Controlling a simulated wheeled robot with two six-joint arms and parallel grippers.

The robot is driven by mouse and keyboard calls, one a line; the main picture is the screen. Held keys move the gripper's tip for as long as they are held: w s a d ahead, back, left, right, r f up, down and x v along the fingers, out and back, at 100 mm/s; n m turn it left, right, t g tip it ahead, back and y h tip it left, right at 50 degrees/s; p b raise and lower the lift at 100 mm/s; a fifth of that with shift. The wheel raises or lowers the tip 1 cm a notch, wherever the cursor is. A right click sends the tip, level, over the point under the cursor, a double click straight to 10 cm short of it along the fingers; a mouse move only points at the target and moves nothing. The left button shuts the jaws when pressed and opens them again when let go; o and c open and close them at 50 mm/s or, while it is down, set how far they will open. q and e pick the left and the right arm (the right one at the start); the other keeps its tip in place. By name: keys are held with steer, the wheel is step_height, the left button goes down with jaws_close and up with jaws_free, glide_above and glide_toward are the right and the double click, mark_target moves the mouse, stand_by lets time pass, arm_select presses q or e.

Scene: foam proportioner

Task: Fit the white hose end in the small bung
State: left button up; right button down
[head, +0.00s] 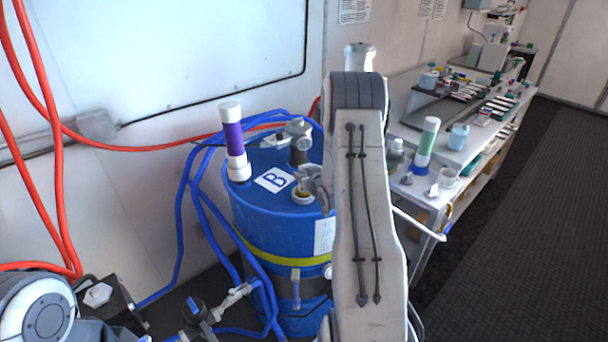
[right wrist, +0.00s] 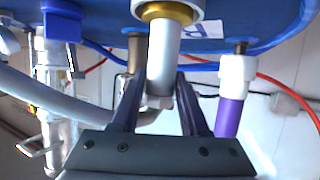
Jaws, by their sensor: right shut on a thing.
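The blue drum (head: 275,228) stands in the middle of the head view, with a "B" label on its lid. The small bung (head: 303,197), a brass and pale ring, is on the lid near my right arm; its ring (right wrist: 168,12) also shows at the top of the right wrist view. My right gripper (right wrist: 161,90) is shut on the white hose end (right wrist: 162,60), a pale cylinder lined up with the ring. The hose end meets the ring in this view; how deep it sits, I cannot tell. My right arm hides part of the drum. My left gripper is not in view.
A purple tube with white caps (head: 233,140) and a grey valve fitting (head: 298,135) stand on the lid. Blue hoses (head: 190,190) run beside the drum; orange hoses (head: 50,150) hang at left. A cluttered bench (head: 470,140) stands at right. The dark floor beyond is clear.

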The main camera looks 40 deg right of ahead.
steer(key=shift+f, duration=0.2)
steer(key=c, duration=0.7)
jaws_free()
steer(key=shift+s, duration=0.1)
steer(key=shift+p+v, duration=0.7)
steer(key=shift+v, duration=4.7)
